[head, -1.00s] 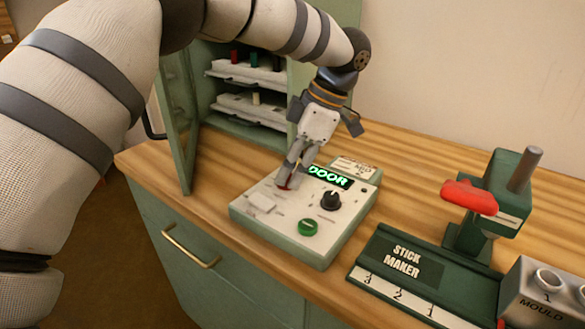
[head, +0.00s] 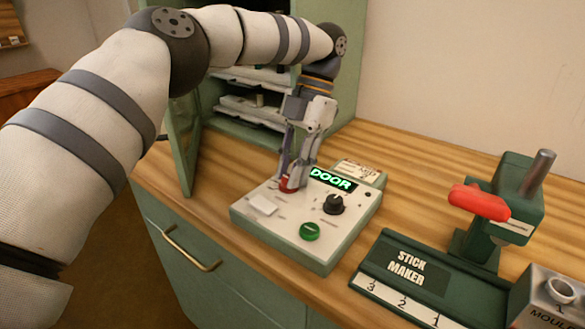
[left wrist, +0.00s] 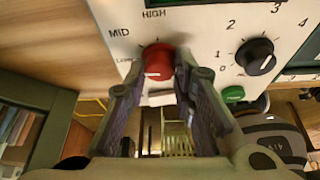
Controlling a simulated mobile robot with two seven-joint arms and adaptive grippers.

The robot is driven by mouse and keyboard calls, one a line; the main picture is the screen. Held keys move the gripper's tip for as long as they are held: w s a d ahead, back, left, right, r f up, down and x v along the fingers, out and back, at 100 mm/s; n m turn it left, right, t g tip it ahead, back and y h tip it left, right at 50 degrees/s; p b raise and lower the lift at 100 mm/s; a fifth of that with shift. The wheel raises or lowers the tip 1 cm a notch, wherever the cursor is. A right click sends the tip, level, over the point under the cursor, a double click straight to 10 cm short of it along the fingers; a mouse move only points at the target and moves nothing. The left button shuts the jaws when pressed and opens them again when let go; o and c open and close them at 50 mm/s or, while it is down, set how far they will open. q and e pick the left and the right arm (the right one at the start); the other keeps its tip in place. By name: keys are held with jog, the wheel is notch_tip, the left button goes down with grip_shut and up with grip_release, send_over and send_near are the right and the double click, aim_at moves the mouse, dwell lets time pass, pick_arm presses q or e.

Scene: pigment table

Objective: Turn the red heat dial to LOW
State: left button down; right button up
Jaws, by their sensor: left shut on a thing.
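The red heat dial (head: 287,184) is on the top face of the pale control box (head: 288,242), partly hidden by my fingers in the head view. My left gripper (head: 292,178) points down and is shut on the dial. In the left wrist view the red dial (left wrist: 157,60) sits between the fingertips of the left gripper (left wrist: 161,80). HIGH is printed above the dial, MID at its upper left and LOW at its left. A white mark shows on the dial's near side; I cannot tell for sure which label it points to. My right gripper is not in view.
A black knob (head: 333,204), a green button (head: 310,231) and a lit DOOR display (head: 333,179) are close by on the box. The green cabinet (head: 344,82) behind has its door (head: 184,150) open. The stick maker (head: 412,270) stands at right.

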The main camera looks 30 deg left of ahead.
pick_arm(q)
jog(key=shift+n, duration=0.6)
jog(key=c, duration=1.4)
grip_release()
jog(key=shift+o, duration=0.2)
